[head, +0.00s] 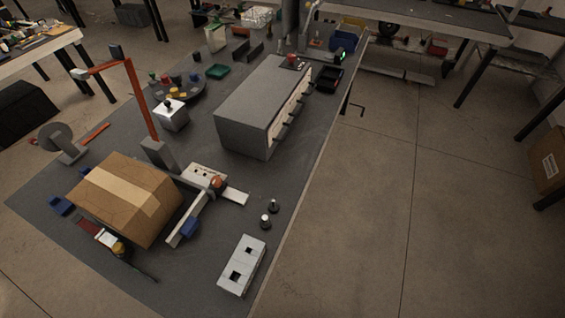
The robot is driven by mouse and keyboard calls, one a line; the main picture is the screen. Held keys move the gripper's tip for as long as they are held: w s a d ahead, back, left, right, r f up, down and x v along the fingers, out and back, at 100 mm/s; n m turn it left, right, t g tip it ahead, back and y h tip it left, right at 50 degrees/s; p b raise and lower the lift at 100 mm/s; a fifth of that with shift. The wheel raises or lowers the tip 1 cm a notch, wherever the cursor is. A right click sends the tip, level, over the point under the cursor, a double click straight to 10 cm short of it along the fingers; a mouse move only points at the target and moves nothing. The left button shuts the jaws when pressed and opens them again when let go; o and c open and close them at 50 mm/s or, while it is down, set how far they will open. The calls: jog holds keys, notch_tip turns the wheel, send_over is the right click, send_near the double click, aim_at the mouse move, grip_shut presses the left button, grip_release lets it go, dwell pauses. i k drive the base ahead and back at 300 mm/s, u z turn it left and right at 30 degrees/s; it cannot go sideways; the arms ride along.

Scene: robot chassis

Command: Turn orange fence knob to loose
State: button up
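A small orange knob (216,183) sits at the upper end of a light grey fence bar (193,217), just right of a white panel with dark holes. The bar runs diagonally down to the left along the right side of a cardboard box. The knob is too small in view to tell its turn position or any marking. My gripper is not in view, and nothing is seen touching the knob.
The cardboard box (128,198) stands close left of the fence. A white plate (235,195) juts out to its right. Two dark knobs (269,213) and a white block with square holes (242,265) lie further right. A long grey box (245,115) stands behind.

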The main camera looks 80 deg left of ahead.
aim_at(217, 181)
jog(key=i, duration=0.7)
jog(key=u, duration=2.45)
jog(key=i, duration=0.9)
jog(key=u, duration=2.4)
jog(key=i, duration=0.4)
jog(key=u, duration=0.9)
